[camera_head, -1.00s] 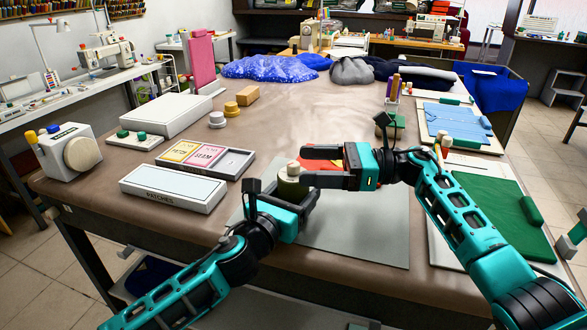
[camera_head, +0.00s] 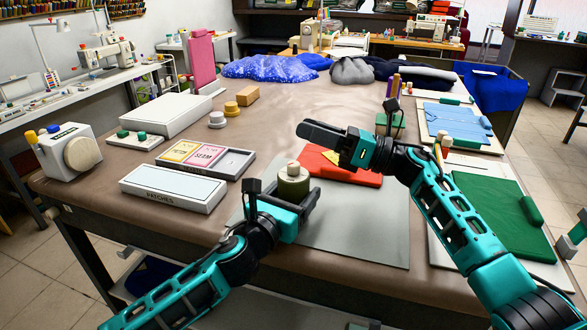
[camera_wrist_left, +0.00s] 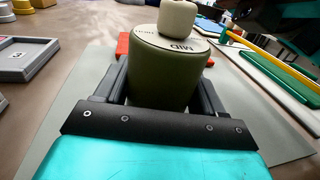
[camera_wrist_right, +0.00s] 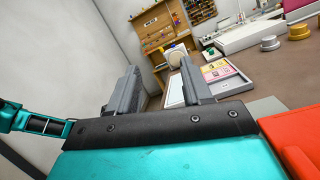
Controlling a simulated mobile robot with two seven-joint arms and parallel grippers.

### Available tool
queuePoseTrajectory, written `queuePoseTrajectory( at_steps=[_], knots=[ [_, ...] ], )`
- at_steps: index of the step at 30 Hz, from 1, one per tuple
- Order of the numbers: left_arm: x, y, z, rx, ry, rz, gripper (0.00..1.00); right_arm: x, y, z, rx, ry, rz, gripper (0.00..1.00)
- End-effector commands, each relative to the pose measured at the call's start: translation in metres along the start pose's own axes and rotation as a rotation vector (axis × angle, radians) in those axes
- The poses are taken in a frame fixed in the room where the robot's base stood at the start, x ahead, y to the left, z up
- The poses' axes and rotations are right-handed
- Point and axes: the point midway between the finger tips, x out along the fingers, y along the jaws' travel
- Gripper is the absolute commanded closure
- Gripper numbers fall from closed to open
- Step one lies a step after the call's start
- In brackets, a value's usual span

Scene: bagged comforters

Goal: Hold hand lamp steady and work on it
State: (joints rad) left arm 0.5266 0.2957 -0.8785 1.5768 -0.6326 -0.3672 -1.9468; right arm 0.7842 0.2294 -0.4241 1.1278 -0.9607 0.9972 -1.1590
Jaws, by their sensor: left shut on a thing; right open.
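The hand lamp appears as a dark olive cylinder (camera_head: 292,186) with a cream knob on top. It stands upright on the grey mat (camera_head: 345,225). My left gripper (camera_head: 300,203) is shut around its sides. In the left wrist view the olive body (camera_wrist_left: 168,72) sits between both fingers, and its top bears the letters "MID". My right gripper (camera_head: 318,134) is open and empty, raised above and behind the lamp, pointing left. In the right wrist view its two fingers (camera_wrist_right: 160,92) stand apart with nothing between them.
A red flat item (camera_head: 340,170) lies on the mat behind the lamp. A grey tray (camera_head: 232,162) with yellow and pink cards and a box marked PATCHES (camera_head: 172,188) stand to the left. A green pad (camera_head: 500,215) lies at right. The table's middle beyond is clear.

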Motion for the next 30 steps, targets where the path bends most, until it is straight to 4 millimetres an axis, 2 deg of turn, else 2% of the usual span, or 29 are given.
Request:
queuePoseTrajectory(
  at_steps=[3,9,14,17,23,27,30],
  knots=[
    [0.0,0.0,-0.001,-0.001,0.001,0.0,0.6,0.014,-0.003,0.029,0.2,-0.179,-0.079,0.51],
    [0.0,0.0,-0.001,-0.001,0.001,0.0,0.6,0.018,-0.015,0.067,0.587,-0.476,-0.173,0.51],
    [0.0,0.0,-0.001,-0.001,0.001,0.0,0.6,0.022,-0.009,0.043,1.128,-0.699,-0.153,0.51],
    [0.0,0.0,-0.001,-0.001,0.001,0.0,0.6,0.023,-0.004,0.022,1.476,-0.824,-0.135,0.51],
    [0.0,0.0,-0.001,-0.001,0.001,0.0,0.6,0.03,0.017,-0.035,2.161,-1.033,-0.113,0.51],
    [0.0,0.0,-0.001,-0.001,0.001,0.0,0.6,0.026,0.021,-0.057,2.355,-1.16,-0.123,0.51],
    [0.0,0.0,-0.001,-0.001,0.001,0.0,0.6,0.021,0.019,-0.064,2.41,-1.237,-0.121,0.51]
  ],
)
